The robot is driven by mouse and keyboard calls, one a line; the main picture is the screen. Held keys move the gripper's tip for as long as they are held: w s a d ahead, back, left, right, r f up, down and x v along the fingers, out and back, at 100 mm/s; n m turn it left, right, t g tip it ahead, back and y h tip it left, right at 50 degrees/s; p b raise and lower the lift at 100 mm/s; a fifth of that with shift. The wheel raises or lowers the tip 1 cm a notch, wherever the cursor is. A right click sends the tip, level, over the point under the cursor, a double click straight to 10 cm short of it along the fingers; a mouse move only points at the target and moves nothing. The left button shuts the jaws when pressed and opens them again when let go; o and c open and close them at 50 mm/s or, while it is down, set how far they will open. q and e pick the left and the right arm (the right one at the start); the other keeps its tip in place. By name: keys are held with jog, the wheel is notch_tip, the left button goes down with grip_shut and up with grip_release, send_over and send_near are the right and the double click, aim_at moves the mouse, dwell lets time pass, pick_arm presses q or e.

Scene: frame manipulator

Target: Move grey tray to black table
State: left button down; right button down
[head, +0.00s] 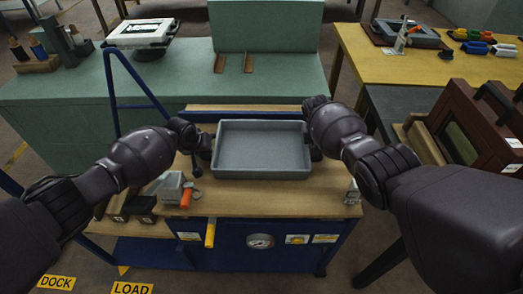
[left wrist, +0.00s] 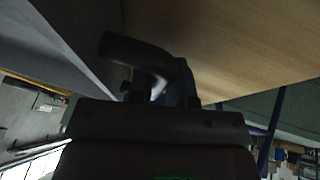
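The grey tray (head: 262,172), rectangular and empty-looking, is level at the wooden bench top; I cannot tell whether it rests on it. My left gripper (head: 204,152) is at the tray's left wall, and my right gripper (head: 315,150) is at its right wall, mostly hidden behind my arm. Whether either is closed on the wall is unclear. In the left wrist view, a dark finger (left wrist: 150,50) lies beside a grey surface, probably the tray (left wrist: 75,40).
The wooden bench (head: 270,200) holds a grey and orange tool (head: 180,190) at front left. A green bench (head: 60,100) is behind, and a yellow table (head: 430,66) is at back right.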

pick_arm(q)
jog(key=shift+r, duration=0.15)
pick_arm(e)
jog(key=shift+r, duration=0.15)
